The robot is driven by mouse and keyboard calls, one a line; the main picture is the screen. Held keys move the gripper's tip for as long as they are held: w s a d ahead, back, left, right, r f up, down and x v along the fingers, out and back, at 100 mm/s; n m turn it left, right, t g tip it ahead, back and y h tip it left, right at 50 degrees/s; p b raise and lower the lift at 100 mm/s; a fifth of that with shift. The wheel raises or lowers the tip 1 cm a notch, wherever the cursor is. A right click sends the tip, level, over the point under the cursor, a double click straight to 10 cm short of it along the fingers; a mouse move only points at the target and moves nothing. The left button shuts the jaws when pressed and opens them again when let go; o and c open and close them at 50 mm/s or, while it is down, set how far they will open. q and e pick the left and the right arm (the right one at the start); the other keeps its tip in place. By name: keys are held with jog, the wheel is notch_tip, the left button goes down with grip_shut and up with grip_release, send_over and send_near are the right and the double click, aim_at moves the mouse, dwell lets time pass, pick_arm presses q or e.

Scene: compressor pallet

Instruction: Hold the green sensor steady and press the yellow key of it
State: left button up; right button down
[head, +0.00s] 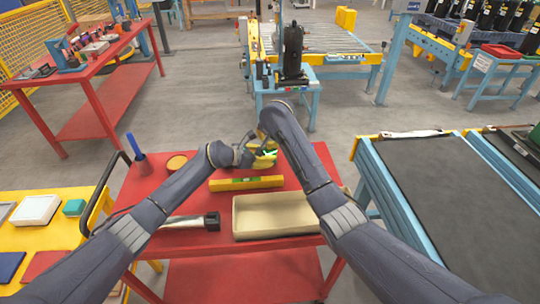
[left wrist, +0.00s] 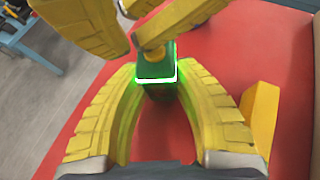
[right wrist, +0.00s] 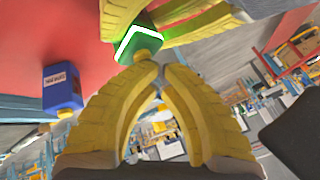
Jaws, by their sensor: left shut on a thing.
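The green sensor (left wrist: 158,66) is a small green block with a glowing white-green rim. My left gripper (left wrist: 156,82) is shut on its sides, above the red cart top. The sensor also shows in the right wrist view (right wrist: 138,42), with its yellow key (right wrist: 142,55) facing my right gripper. My right gripper (right wrist: 160,74) has its fingertips drawn together close to the key. Whether they touch it I cannot tell. In the head view both grippers meet over the cart, and the arms partly hide the sensor.
On the red cart (head: 175,205) lie a yellow level (head: 246,183), a beige tray (head: 275,214) and a dark-ended tool (head: 190,221). A blue block (right wrist: 62,88) with a yellow tip shows in the right wrist view. A dark conveyor (head: 430,190) stands at right.

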jog(key=shift+r, duration=0.1)
dwell(0.3)
jog(key=shift+r, duration=0.75)
jog(key=shift+r, duration=0.1)
jog(key=shift+w+r, duration=0.15)
jog(key=shift+r, duration=2.25)
pick_arm(q)
jog(key=o, duration=0.9)
